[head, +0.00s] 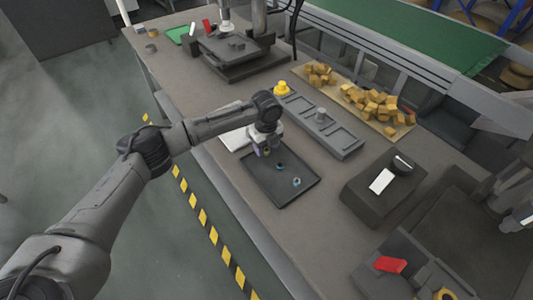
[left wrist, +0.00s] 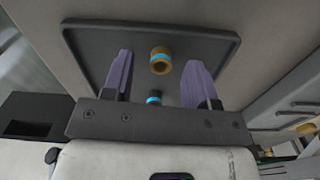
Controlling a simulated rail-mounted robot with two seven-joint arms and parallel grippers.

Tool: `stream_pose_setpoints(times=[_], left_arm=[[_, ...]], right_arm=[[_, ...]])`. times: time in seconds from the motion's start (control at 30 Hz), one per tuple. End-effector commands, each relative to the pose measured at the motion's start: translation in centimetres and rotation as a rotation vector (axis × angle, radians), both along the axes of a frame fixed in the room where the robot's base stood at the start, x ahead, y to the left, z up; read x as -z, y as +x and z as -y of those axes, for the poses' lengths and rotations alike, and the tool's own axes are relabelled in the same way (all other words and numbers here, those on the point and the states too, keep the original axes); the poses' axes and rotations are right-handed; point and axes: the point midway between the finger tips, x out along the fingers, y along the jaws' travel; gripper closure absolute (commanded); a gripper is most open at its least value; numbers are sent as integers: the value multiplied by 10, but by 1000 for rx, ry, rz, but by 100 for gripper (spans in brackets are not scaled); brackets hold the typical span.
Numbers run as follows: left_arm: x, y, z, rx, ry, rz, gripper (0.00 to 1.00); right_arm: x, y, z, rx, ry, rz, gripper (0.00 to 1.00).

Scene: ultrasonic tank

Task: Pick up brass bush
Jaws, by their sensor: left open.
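A brass bush (left wrist: 160,61) with a light blue band stands in a dark tray in the left wrist view, its open end showing. A darker piece with a blue band (left wrist: 154,98) is nearer my gripper base. My left gripper (left wrist: 158,66) is open, with purple fingers either side of the line to the bush and nothing held. In the head view the left gripper (head: 265,151) hangs over the upper left of the dark tray (head: 275,198). Two small blue-banded pieces, one dark (head: 280,167) and one greyish (head: 297,182), show there. The brass bush is not clearly seen in that view.
A grey slotted rack (head: 343,147) with a yellow piece (head: 282,88) lies behind the tray. Brass-coloured blocks (head: 372,103) lie on a board beyond. A dark box (head: 365,200) stands to the right. A white sheet (head: 236,138) is left of the tray.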

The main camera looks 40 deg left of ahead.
Motion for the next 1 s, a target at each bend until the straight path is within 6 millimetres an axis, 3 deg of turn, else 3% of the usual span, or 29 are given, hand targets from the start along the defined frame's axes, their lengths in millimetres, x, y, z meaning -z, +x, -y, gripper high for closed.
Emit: stream_pose_setpoints(times=[0.1,0.33,0.87,1.0], left_arm=[[11,0,1,1,0,0,47],[11,0,1,1,0,1,48],[11,0,0,1,0,1,99],[11,0,0,0,0,1,100]], right_arm=[[5,0,1,-2,-3,0,57],[4,0,3,-5,-9,0,57],[4,0,1,-2,-3,0,57],[4,0,0,0,0,0,57]])
